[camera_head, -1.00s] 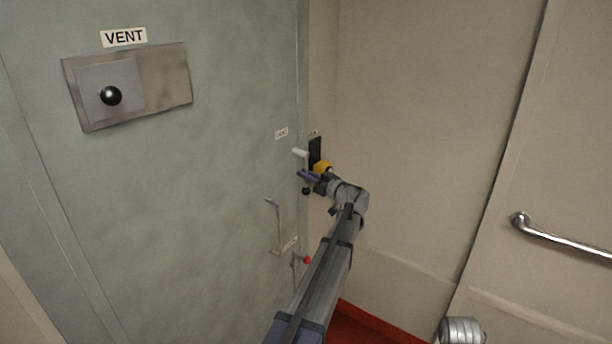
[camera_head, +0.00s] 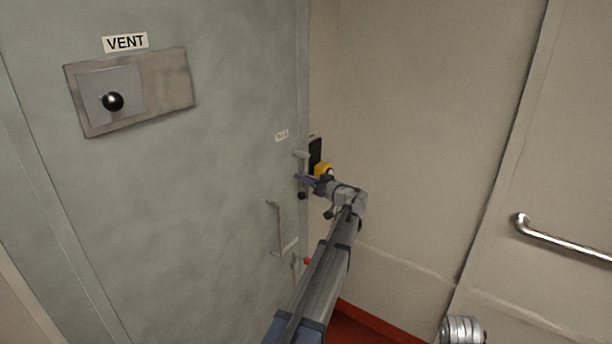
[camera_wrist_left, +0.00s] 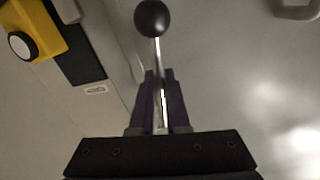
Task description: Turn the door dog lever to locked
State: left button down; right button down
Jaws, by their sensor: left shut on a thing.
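The dog lever (camera_head: 303,163) is at the right edge of the grey-green door (camera_head: 200,200), below a small white label (camera_head: 281,135). Its thin metal rod hangs down and ends in a black ball knob (camera_head: 302,195). My left gripper (camera_head: 301,178) is shut on the rod, above the knob. In the left wrist view the rod (camera_wrist_left: 157,58) runs between the dark fingers (camera_wrist_left: 158,100), and the knob (camera_wrist_left: 152,18) sticks out beyond the fingertips. The label's text is too small to read. My right gripper is not in view.
A yellow box (camera_head: 324,169) with a white button (camera_wrist_left: 20,45) and a black plate (camera_head: 315,152) sit close beside the lever. A door handle (camera_head: 279,228) and a red knob (camera_head: 307,261) are lower down. A VENT panel (camera_head: 165,85) is upper left; a metal rail (camera_head: 565,240) is at right.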

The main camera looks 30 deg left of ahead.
pick_arm(q)
jog(key=s+m+p, duration=0.1)
jog(key=s+r+m+p, duration=0.1)
jog(key=s+m, duration=0.1)
jog(key=m, duration=0.1)
jog(key=shift+a+r+g+h+p, duration=0.15)
jog(key=shift+r+g+h+p, duration=0.15)
jog(key=shift+r+g+p, duration=0.1)
jog(key=m+p, duration=0.1)
jog(key=s+r+m+g+p, duration=0.1)
jog(key=m, duration=0.1)
jog(key=shift+s+a+r+p, duration=0.1)
jog(key=shift+s+r+p, duration=0.15)
jog(key=shift+r+p, duration=0.1)
jog(key=r+m+p, duration=0.1)
jog(key=m, duration=0.1)
jog(key=s+r+m+g+p, duration=0.1)
jog(key=m+p, duration=0.1)
jog(key=shift+r+h, duration=0.1)
jog(key=shift+h, duration=0.3)
jog(key=shift+s+r+m+g+p, duration=0.2)
jog(key=shift+r+m+g+p, duration=0.2)
jog(key=shift+r+m+p, duration=0.7)
jog(key=shift+f, duration=0.2)
jog(key=c, duration=0.9)
grip_release()
jog(key=p+v, duration=0.1)
jog(key=v, duration=0.6)
jog(key=shift+d, duration=0.4)
